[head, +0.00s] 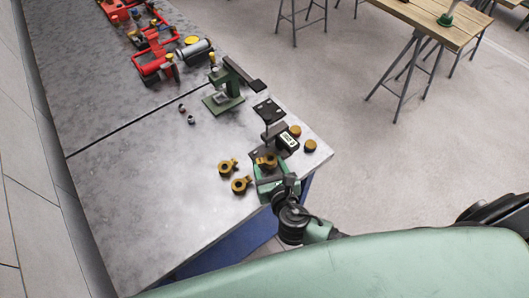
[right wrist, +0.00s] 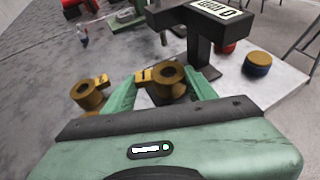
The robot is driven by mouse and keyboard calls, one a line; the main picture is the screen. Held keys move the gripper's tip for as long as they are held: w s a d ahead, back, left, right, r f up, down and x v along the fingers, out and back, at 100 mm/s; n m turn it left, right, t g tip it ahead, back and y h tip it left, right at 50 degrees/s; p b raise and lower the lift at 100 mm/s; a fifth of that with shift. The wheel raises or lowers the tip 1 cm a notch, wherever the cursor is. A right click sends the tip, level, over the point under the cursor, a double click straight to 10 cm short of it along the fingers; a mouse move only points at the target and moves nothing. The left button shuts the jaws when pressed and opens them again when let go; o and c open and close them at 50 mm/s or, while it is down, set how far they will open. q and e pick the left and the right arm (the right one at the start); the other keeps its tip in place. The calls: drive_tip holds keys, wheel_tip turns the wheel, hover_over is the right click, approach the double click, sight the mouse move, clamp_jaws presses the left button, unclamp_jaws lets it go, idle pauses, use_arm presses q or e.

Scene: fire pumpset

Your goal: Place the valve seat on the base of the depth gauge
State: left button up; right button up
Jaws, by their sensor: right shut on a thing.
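A brass valve seat (head: 266,161) with a side lug is between the fingers of my right gripper (head: 268,172), which is shut on it. It also shows between the green fingers in the right wrist view (right wrist: 162,82). The depth gauge (head: 287,141), dark with a lit digital display, stands just beyond, near the table's right edge. Part of its dark base (head: 254,154) shows beside the held seat. The seat's underside is hidden, so I cannot tell whether it touches the base. My left gripper is not in view.
Two similar brass parts (head: 227,167) (head: 241,184) lie on the grey table left of my gripper. Two brass-topped round pieces (head: 310,146) (head: 295,130) stand right of the gauge. A black plate (head: 268,110) and a green stand (head: 226,95) are farther back. The table's left front is clear.

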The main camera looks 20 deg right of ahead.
sight(266, 159)
drive_tip(key=shift+w+r, duration=0.1)
drive_tip(key=shift+w, duration=0.2)
drive_tip(key=w+p, duration=0.1)
drive_tip(key=w, duration=0.3)
drive_tip(key=shift+d+r, duration=0.1)
drive_tip(key=shift+d, duration=0.05)
drive_tip(key=shift+s+f, duration=0.15)
drive_tip(key=shift+f, duration=0.85)
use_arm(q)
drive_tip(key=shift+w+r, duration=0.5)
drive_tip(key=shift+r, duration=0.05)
use_arm(e)
drive_tip(key=shift+r, duration=0.1)
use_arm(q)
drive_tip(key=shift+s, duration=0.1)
use_arm(e)
drive_tip(key=shift+s, duration=0.1)
drive_tip(key=shift+f, duration=0.2)
drive_tip(key=o, duration=1.7)
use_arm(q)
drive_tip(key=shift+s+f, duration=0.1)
